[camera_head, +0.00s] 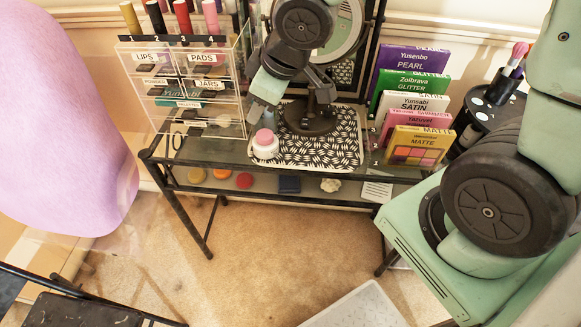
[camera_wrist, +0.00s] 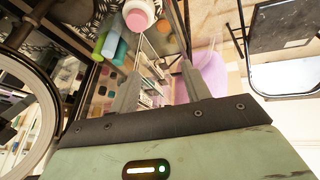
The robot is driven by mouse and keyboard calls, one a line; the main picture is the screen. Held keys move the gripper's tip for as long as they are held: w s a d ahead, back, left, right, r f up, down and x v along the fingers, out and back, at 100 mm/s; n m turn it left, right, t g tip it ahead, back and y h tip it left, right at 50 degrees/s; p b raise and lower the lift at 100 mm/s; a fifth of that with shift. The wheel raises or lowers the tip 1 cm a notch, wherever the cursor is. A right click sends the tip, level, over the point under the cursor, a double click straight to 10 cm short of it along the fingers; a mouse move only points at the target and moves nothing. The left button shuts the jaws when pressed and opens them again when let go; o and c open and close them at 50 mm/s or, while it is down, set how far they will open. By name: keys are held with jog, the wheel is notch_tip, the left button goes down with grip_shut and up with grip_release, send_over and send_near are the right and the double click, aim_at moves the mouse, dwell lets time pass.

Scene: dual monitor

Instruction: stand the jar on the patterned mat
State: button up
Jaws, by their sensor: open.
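The jar (camera_head: 265,145) is white with a pink lid. It stands upright at the front left edge of the black-and-white patterned mat (camera_head: 335,152); I cannot tell whether its whole base is on the mat. The jar also shows at the top of the wrist view (camera_wrist: 138,17), beyond the fingertips. My gripper (camera_head: 283,108) is open and empty, above and behind the jar and apart from it. Its two spread fingers show in the wrist view (camera_wrist: 159,72). My arm hides part of the mat's back.
A clear organizer (camera_head: 196,105) stands left of the mat. A round mirror on a dark stand (camera_head: 310,120) is behind my gripper. Upright palette boxes (camera_head: 412,95) line the right side. A lower shelf (camera_head: 335,197) holds small items. The jar's front side is clear.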

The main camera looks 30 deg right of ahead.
jog(key=s+a+r+g, duration=0.1)
jog(key=s+a+g, duration=0.1)
jog(key=s, duration=0.7)
jog(key=s+a+r+m+g+h, duration=0.1)
jog(key=s+a+g, duration=0.2)
jog(key=s, duration=0.7)
jog(key=shift+r, duration=0.2)
